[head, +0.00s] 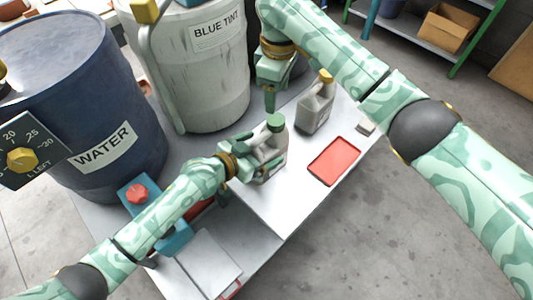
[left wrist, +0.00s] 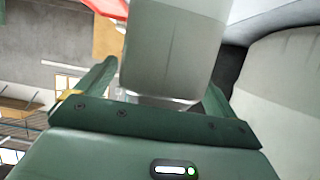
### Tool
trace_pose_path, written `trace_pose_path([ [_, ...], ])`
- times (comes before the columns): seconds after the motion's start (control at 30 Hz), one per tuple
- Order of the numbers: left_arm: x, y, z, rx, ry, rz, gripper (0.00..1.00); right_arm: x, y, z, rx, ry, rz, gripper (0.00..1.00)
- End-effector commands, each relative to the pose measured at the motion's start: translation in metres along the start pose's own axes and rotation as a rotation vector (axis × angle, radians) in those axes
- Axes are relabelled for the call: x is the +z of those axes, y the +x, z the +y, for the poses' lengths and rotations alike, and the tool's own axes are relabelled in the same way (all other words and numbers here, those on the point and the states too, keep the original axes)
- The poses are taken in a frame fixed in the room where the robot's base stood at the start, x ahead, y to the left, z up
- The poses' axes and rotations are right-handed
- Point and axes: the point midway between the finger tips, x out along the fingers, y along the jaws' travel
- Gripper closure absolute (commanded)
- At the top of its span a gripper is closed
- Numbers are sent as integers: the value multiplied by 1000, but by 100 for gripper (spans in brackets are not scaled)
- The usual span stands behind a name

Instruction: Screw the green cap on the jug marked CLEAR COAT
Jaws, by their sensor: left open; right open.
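A grey jug (head: 272,157) stands on the white bench, with a green cap (head: 276,121) at its top. I cannot tell how the cap sits on the neck, and no CLEAR COAT marking is readable. My left gripper (head: 247,158) is open at the jug's left side. In the left wrist view the grey jug body (left wrist: 172,50) stands between its spread fingers (left wrist: 155,90). My right gripper (head: 270,103) points down just above the green cap. Its fingers overlap in the view, and it holds nothing visible.
A second grey jug with a yellow cap (head: 317,105) stands to the right. A red tray (head: 334,161) lies on the bench. The WATER drum (head: 75,100) and BLUE TINT drum (head: 195,75) stand behind. Bare bench (head: 285,205) lies in front of the jug.

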Motion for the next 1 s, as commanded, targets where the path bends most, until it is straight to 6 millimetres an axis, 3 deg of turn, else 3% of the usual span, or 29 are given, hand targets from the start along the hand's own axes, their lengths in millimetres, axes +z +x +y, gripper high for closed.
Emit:
trace_pose_path([
  [0.1, 0, 0, 0, 0, 0, 0, 9, 0, 0, 0, 0, 0, 0, 40],
  [0.4, 0, 0, 0, 0, 0, 0, 93, 0, -1, 0, 2, 0, 1, 40],
  [0.43, 0, 0, 0, 0, 0, 0, 96, 0, -2, 2, 5, 1, 1, 40],
  [0.57, 0, 0, 0, -1, 0, 0, 96, 3, -4, 6, 23, -102, -15, 40],
  [0.67, 0, 0, 0, -1, 0, 0, 96, 4, -4, 7, 24, -318, -22, 40],
  [1.0, 0, 0, 0, -1, 0, 0, 96, 3, -2, 4, 4, -1384, -25, 40],
])
